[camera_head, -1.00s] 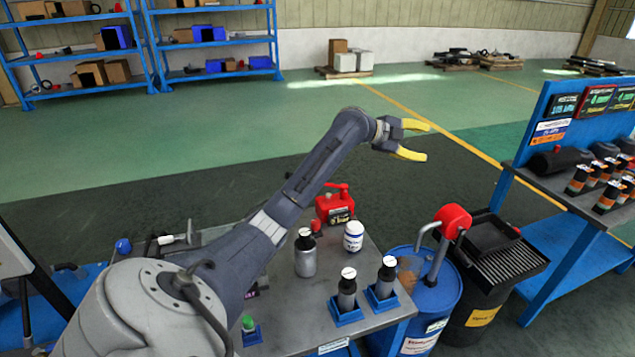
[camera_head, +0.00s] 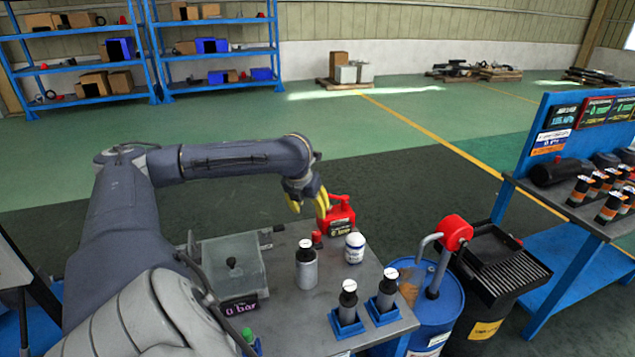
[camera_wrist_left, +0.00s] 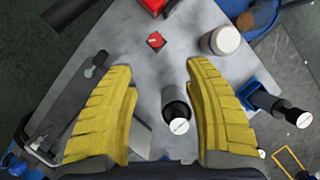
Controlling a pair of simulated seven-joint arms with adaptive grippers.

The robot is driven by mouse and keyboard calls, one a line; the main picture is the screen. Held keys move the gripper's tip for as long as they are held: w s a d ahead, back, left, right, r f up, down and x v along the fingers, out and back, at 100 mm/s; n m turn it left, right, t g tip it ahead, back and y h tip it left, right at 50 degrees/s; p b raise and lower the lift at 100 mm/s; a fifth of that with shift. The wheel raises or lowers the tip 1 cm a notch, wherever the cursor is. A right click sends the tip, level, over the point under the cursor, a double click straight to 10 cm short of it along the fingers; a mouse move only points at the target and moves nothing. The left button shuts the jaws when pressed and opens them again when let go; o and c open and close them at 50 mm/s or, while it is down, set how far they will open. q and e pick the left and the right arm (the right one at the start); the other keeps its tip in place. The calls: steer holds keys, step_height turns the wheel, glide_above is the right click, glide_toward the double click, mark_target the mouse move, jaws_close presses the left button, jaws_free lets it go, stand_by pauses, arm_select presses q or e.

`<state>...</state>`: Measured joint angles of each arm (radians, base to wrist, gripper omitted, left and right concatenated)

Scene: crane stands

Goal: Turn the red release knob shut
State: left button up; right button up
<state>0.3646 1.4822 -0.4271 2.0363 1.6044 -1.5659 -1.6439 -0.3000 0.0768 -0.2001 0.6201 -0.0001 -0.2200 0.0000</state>
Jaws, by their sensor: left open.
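A small red knob (camera_head: 317,239) stands on the grey bench top (camera_head: 330,290), just in front of the red can (camera_head: 338,215). In the left wrist view the knob (camera_wrist_left: 156,41) shows from above with a small pale mark, near the bench's edge. My left gripper (camera_head: 308,204) hangs above the far edge of the bench, yellow fingers pointing down. In the left wrist view the gripper (camera_wrist_left: 160,78) is open and empty; the knob lies ahead of the gap between the fingers, apart from both. My right gripper is not in view.
A dark-capped bottle (camera_head: 306,266) and a white jar (camera_head: 354,247) stand close to the knob. Two more bottles sit in blue holders (camera_head: 347,322) at the front. A clear box (camera_head: 232,268) is left; a blue drum (camera_head: 435,295) stands right of the bench.

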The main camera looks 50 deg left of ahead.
mark_target(316, 233)
arm_select(q)
steer(key=x, duration=1.1)
steer(key=s+x, duration=0.1)
steer(key=x, duration=0.5)
steer(key=shift+w+a+f, duration=0.1)
steer(key=shift+a+f, duration=0.15)
steer(key=shift+a, duration=0.15)
jaws_close()
